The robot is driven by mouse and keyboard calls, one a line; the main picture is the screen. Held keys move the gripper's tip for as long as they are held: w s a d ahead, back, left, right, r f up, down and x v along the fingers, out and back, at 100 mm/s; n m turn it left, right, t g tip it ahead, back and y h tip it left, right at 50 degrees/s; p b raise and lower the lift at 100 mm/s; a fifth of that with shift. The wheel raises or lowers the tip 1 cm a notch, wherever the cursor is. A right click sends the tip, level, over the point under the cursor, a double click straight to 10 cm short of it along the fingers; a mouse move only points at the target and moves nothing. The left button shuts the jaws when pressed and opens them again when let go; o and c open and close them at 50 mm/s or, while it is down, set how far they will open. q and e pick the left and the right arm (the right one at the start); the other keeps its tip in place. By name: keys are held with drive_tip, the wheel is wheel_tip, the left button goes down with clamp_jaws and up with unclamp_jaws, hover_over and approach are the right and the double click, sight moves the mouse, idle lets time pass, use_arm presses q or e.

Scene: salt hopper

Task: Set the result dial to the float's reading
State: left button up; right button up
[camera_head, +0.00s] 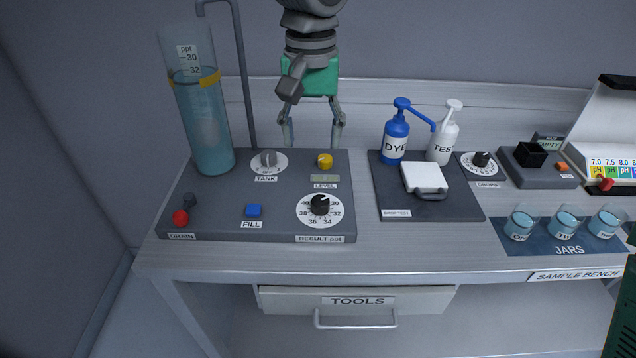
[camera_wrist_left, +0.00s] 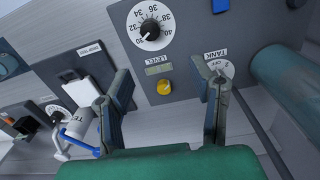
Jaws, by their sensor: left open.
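The result dial (camera_head: 320,206) is a black knob on a white numbered disc; its pale mark seems to point near 30. It also shows in the left wrist view (camera_wrist_left: 152,29). The clear cylinder (camera_head: 203,120) holds blue water with a pale float (camera_head: 207,132). The float's ppt scale (camera_head: 188,60) shows 30 and 32; the water surface, by a yellow band (camera_head: 208,79), lies just below the 32 mark. My left gripper (camera_head: 312,128) is open, empty and pointing down behind the yellow level knob (camera_head: 324,161). My right gripper is not seen.
The tank knob (camera_head: 268,159), blue fill button (camera_head: 254,210) and red drain knob (camera_head: 180,217) share the dial's panel. A blue dye bottle (camera_head: 395,138) and white test bottle (camera_head: 443,140) stand to the right. Jars (camera_head: 565,226) sit at front right.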

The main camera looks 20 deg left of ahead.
sight(322, 199)
use_arm(q)
drive_tip(key=d+f, duration=0.1)
drive_tip(key=f, duration=0.1)
drive_tip(key=s+d+f, duration=0.1)
drive_tip(key=f, duration=0.1)
drive_tip(key=shift+d, duration=0.4)
drive_tip(key=f, duration=0.3)
drive_tip(key=shift+w+d+f+b, duration=0.2)
drive_tip(key=shift+w+f+b, duration=0.05)
drive_tip(key=shift+f+b, duration=0.1)
drive_tip(key=a+f, duration=0.1)
drive_tip(key=f, duration=0.2)
drive_tip(key=a+f, duration=0.1)
drive_tip(key=f, duration=0.1)
drive_tip(key=shift+a+f, duration=0.25)
drive_tip(key=shift+a, duration=0.1)
drive_tip(key=shift+d, duration=1.15)
drive_tip(key=shift+c, duration=0.8)
drive_tip(key=shift+r, duration=0.1)
drive_tip(key=c, duration=0.7)
drive_tip(key=shift+a, duration=0.25)
drive_tip(key=shift+c, duration=1.3)
drive_tip(key=shift+a, duration=0.55)
drive_tip(key=shift+d, duration=0.5)
drive_tip(key=shift+a, duration=0.1)
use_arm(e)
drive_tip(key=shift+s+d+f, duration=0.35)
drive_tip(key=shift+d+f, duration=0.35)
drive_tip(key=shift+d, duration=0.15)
